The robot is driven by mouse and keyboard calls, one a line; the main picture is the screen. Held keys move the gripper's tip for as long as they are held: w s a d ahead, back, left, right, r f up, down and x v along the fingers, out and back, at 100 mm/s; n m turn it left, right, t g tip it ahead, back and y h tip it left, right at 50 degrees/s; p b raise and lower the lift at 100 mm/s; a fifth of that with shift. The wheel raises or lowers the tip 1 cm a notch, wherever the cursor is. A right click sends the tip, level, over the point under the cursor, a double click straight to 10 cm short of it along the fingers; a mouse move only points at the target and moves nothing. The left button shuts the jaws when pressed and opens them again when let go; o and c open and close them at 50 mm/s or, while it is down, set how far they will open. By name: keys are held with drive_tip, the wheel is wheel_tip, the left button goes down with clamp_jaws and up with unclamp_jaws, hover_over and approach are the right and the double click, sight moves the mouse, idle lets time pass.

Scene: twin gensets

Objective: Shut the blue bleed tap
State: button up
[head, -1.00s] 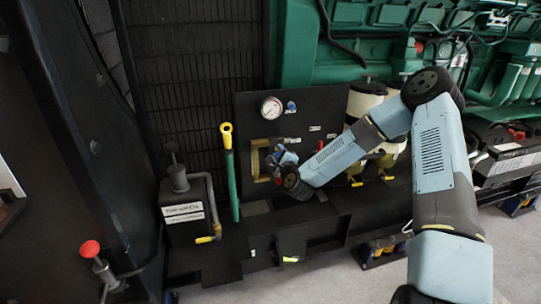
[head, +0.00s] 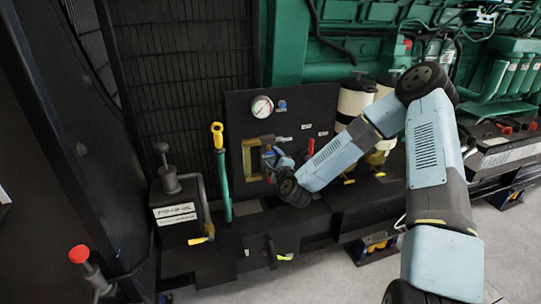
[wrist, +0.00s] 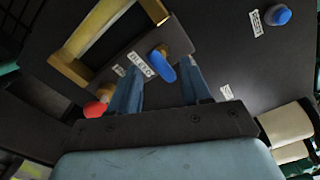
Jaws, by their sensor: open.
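The blue bleed tap (wrist: 162,67) is a rounded blue lever on a small brass-coloured stem, on the black panel with a white label beside it. In the wrist view it lies between the two blue fingers of my gripper (wrist: 160,70), which are apart. I cannot tell whether either finger touches it. In the head view my gripper (head: 270,158) is at the panel beside a yellow frame (head: 251,160), and it hides the tap there.
A second blue knob (wrist: 278,15) sits higher on the panel, near the pressure gauge (head: 262,106). A red part (wrist: 96,109) is close to the left finger. The yellow-topped green lever (head: 222,170) and hand pump (head: 178,205) stand left of my gripper.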

drive_tip(key=v, duration=1)
drive_tip(key=s+d+r+n+g+h, duration=0.2)
drive_tip(key=s+d+r+n+g, duration=0.35)
drive_tip(key=r+n, duration=0.35)
drive_tip(key=s+d+r+n+g+h, duration=0.2)
drive_tip(key=s+d+r+n+g, duration=0.3)
drive_tip(key=r+n, duration=0.4)
drive_tip(key=s+d+r, duration=0.2)
drive_tip(key=s+r, duration=0.1)
drive_tip(key=s, duration=0.4)
drive_tip(key=s+d+r+n+g, duration=0.1)
drive_tip(key=s+d+r, duration=0.1)
drive_tip(key=s+r, duration=0.2)
drive_tip(key=s+d+r+n+h, duration=0.1)
drive_tip(key=s+d+r, duration=0.1)
drive_tip(key=s, duration=0.9)
drive_tip(key=shift+d+r, duration=0.35)
drive_tip(key=shift+r, duration=0.35)
